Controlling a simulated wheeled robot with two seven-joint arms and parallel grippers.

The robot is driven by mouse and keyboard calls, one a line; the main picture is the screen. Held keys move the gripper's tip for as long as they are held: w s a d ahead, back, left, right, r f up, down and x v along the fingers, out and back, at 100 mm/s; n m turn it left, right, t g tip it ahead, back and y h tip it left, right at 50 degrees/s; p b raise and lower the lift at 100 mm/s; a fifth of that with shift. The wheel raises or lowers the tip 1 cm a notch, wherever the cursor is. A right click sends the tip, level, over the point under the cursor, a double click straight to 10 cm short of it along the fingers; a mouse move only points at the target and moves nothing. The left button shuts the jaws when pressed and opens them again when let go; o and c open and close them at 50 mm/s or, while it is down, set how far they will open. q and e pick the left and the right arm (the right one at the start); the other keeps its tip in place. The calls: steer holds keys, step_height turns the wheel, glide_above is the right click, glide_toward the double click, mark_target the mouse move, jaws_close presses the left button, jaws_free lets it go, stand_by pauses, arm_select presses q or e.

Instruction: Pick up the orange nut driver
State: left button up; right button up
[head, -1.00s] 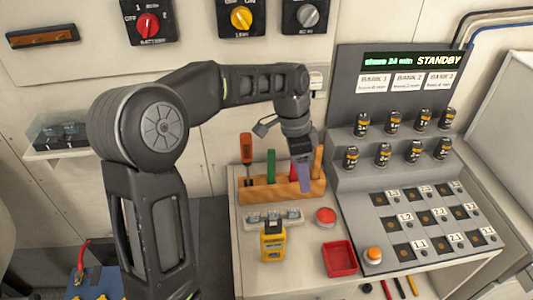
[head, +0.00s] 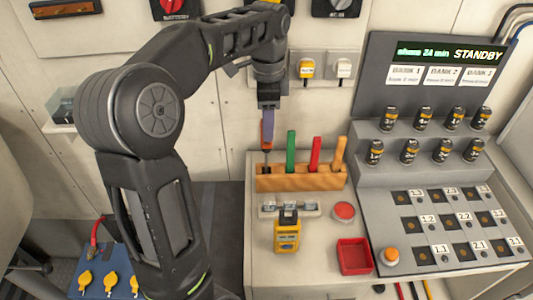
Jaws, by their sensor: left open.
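My right gripper is not in view.
A yellow meter (head: 287,235), a red button (head: 344,211) and a red tray (head: 354,257) are on the bench in front of the rack. A sloped console (head: 375,200) with several dark cylinders stands to the right.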

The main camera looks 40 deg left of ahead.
arm_select(q)
steer(key=shift+f, duration=0.1)
steer(key=p, duration=0.1)
glide_above(266, 156)
steer(key=f, duration=0.5)
steer(key=shift+w, duration=0.2)
steer(key=shift+c, duration=0.4)
jaws_close()
stand_by(0.4)
